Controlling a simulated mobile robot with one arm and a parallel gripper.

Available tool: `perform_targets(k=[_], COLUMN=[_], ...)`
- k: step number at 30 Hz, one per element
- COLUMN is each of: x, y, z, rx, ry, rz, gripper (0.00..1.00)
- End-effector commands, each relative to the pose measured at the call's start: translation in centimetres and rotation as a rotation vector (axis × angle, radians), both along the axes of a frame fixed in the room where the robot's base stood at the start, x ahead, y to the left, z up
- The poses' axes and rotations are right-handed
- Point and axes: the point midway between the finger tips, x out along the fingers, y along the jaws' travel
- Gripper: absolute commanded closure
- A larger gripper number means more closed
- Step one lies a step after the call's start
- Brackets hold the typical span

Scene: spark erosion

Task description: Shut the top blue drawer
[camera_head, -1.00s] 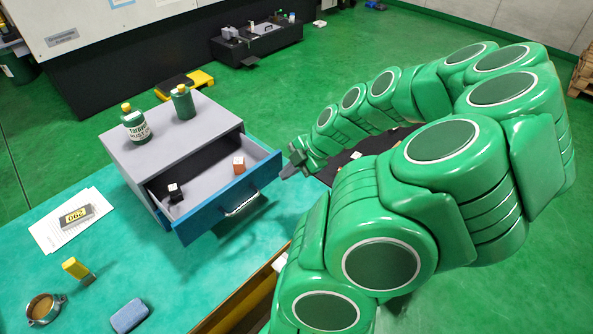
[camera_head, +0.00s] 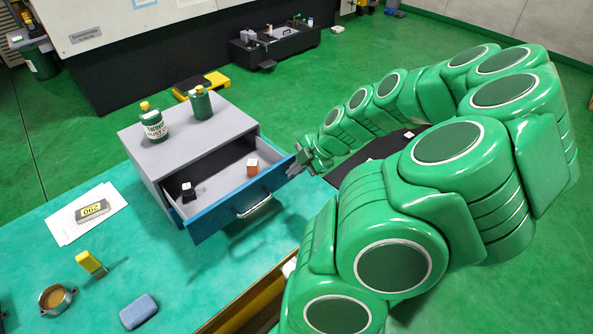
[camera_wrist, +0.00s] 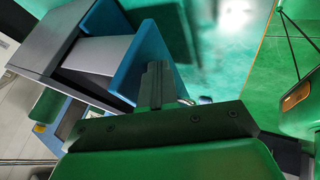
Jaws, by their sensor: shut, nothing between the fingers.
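The top blue drawer (camera_head: 215,217) stands open from the grey cabinet (camera_head: 165,168) on the teal bench. Its blue front has a metal bar handle. Inside lie a dark block with a white top (camera_head: 188,190) and an orange block with a white top (camera_head: 252,168). My gripper (camera_head: 296,164) is shut and empty, at the right end of the drawer front. In the wrist view the closed fingers (camera_wrist: 154,82) are against or very near the blue drawer front (camera_wrist: 155,45); I cannot tell if they touch.
Two green bottles (camera_head: 153,122) stand on the cabinet. A sponge-like blue block (camera_head: 138,311), a yellow-topped item (camera_head: 91,263), a round clamp (camera_head: 56,298) and papers (camera_head: 88,215) lie on the bench at left. A dark tray (camera_head: 275,42) sits at the back.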

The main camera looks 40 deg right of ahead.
Motion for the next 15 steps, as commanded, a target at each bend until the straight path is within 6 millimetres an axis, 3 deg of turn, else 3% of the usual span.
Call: perform_targets(k=[15], x=[6.2], y=[0.1], z=[0.0], rx=[0.0], ry=[-0.001], rz=[0.004], gripper=[1.0])
